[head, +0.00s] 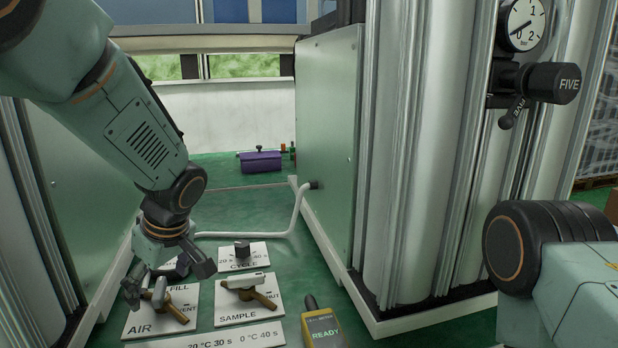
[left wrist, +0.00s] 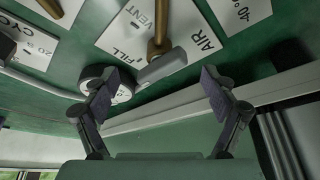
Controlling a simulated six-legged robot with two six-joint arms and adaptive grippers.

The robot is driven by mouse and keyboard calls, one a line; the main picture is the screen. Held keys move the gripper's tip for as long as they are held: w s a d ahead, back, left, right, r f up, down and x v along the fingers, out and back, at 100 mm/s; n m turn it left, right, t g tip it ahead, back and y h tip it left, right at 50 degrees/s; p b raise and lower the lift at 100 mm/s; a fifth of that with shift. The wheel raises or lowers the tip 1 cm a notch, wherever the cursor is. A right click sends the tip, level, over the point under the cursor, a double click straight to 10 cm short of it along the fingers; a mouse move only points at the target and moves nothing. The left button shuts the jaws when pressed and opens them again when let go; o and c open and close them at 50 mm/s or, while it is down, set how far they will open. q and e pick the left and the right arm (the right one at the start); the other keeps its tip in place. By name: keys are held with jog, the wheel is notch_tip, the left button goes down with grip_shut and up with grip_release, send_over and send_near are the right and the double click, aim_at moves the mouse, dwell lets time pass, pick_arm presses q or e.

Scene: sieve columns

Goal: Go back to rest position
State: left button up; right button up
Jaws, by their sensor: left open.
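My left gripper (head: 167,280) hangs open over the AIR plate (head: 135,322) on the green panel, pointing down. The plate carries a valve with a brown and silver handle (head: 172,310), partly hidden behind the fingers. In the left wrist view, my two fingers (left wrist: 157,85) are spread wide with nothing between the pads. The grey handle end (left wrist: 162,68) shows just ahead of them; I cannot tell if it touches a finger. My right arm (head: 555,265) shows at the right edge of the head view, and its gripper is out of frame.
The SAMPLE plate (head: 237,317) with its valve and the CYCLE knob (head: 242,250) are close by. A yellow READY meter (head: 322,328) stands in front. A pale hose (head: 292,222), a green cabinet (head: 330,150) and grey columns (head: 408,150) bound the space. A purple box (head: 261,162) sits behind.

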pick_arm(q)
jog(key=m, duration=0.2)
jog(key=shift+a+m+t+h, duration=0.1)
jog(key=shift+m+t+h, duration=0.2)
jog(key=shift+t, duration=0.1)
jog(key=shift+s+r+m+t+h, duration=0.15)
jog(key=shift+m+t+h, duration=0.15)
jog(key=shift+m, duration=0.9)
jog(key=m+p, duration=0.1)
jog(key=m, duration=0.1)
jog(key=m+t+h+p, duration=0.1)
jog(key=m, duration=0.1)
jog(key=shift+a+m+h+p, duration=0.1)
jog(key=shift+m+h+p, duration=0.2)
jog(key=shift+p, duration=0.05)
